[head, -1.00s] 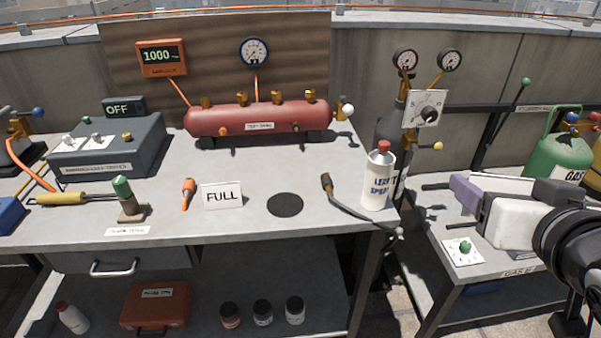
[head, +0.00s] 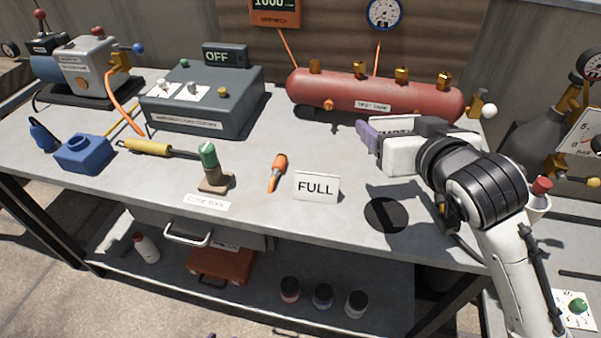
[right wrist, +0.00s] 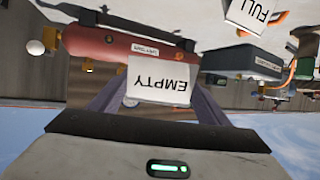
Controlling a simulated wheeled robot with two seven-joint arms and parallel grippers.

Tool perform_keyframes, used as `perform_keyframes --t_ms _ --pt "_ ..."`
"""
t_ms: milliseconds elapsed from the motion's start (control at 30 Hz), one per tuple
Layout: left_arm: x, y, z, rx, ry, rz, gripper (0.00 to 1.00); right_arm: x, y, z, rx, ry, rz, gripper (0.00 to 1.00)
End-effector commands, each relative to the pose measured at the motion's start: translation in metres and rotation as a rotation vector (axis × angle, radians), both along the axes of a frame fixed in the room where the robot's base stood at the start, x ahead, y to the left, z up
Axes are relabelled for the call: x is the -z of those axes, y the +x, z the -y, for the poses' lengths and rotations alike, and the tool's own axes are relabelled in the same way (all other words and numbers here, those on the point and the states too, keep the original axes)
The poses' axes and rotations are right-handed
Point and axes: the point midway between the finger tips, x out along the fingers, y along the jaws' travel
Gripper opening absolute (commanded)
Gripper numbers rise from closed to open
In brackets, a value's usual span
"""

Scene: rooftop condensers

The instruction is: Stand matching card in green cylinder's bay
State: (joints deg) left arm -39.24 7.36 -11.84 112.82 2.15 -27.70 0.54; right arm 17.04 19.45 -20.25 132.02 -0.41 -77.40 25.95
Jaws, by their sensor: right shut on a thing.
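My right gripper (head: 372,138) is over the workbench (head: 345,228), in front of the red tank (head: 375,93). Its purple fingers are shut on a white card (right wrist: 160,82) reading EMPTY, which appears upside down in the right wrist view. Another white card (head: 317,187), reading FULL, stands upright on the bench, left of my right gripper. It also shows in the right wrist view (right wrist: 250,14). The green cylinder and its bay are not in view now. My left gripper is not seen.
A dark round patch (head: 386,215) lies on the bench below my right arm. An orange-handled tool (head: 278,172), a green-capped tool (head: 209,158) and a grey box (head: 203,103) occupy the left and middle. A red-capped bottle (head: 539,195) is partly hidden behind my right arm.

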Motion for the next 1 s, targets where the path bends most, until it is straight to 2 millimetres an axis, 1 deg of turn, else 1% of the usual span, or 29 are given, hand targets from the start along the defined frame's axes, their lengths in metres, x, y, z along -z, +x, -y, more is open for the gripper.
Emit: perform_keyframes --t_ms 33,133,200,300,533,733,833,1000 --pt "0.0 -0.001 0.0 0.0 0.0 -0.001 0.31 0.014 0.005 -0.005 -0.014 0.001 -0.007 0.48" --pt "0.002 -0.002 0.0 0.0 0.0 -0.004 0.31 0.035 0.011 -0.011 -0.032 0.0 -0.004 0.48" --pt "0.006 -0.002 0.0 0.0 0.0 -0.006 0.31 0.05 0.013 -0.013 -0.039 -0.001 -0.002 0.48" --pt "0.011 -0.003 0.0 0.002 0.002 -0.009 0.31 0.068 0.013 -0.014 -0.042 -0.002 0.0 0.48" --pt "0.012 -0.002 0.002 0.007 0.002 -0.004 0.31 0.091 0.013 -0.014 -0.042 -0.001 0.001 0.48" --pt "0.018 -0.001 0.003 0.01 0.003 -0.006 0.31 0.124 0.013 -0.013 -0.04 -0.002 0.0 0.48" --pt "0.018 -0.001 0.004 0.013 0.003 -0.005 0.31 0.131 0.013 -0.014 -0.04 0.0 0.002 0.48" --pt "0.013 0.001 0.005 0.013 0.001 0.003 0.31 0.131 0.013 -0.014 -0.04 0.001 0.003 0.48"
